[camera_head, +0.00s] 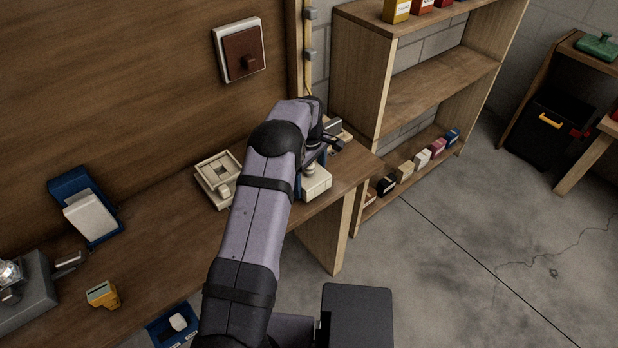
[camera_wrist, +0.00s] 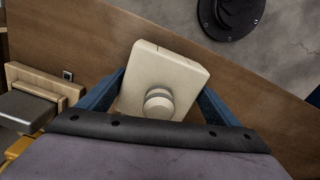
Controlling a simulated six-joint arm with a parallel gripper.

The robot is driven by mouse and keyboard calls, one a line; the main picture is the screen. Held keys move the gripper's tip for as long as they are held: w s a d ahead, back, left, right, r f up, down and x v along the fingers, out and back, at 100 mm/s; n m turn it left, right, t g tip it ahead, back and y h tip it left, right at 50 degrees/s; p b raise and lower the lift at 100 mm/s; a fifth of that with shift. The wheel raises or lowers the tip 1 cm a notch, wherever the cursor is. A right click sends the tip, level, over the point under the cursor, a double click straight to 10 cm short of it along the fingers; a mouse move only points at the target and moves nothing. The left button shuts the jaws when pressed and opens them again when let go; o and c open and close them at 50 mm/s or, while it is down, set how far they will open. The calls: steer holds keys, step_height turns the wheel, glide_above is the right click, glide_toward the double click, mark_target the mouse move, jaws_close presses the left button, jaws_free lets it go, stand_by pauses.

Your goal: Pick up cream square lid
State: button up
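The cream square lid (camera_wrist: 172,68) is between my fingers in the wrist view, its round knob (camera_wrist: 158,98) facing the camera. It sits turned at an angle to the fingers. In the head view the lid (camera_head: 316,184) is at the right end of the wooden bench, near its front edge. My gripper (camera_wrist: 163,85) has its two blue fingers wide apart, one on each side of the lid; contact with its edges cannot be made out. In the head view my arm hides most of the gripper.
A cream square box-like frame (camera_head: 214,180) stands on the bench (camera_head: 160,225), left of my arm. A grey and wooden object (camera_wrist: 30,105) lies left of the gripper in the wrist view. A shelf (camera_head: 440,85) with small boxes is to the right.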

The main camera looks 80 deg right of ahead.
steer(key=shift+c, duration=1.4)
step_height(320, 180, up, 10)
steer(key=b, duration=0.3)
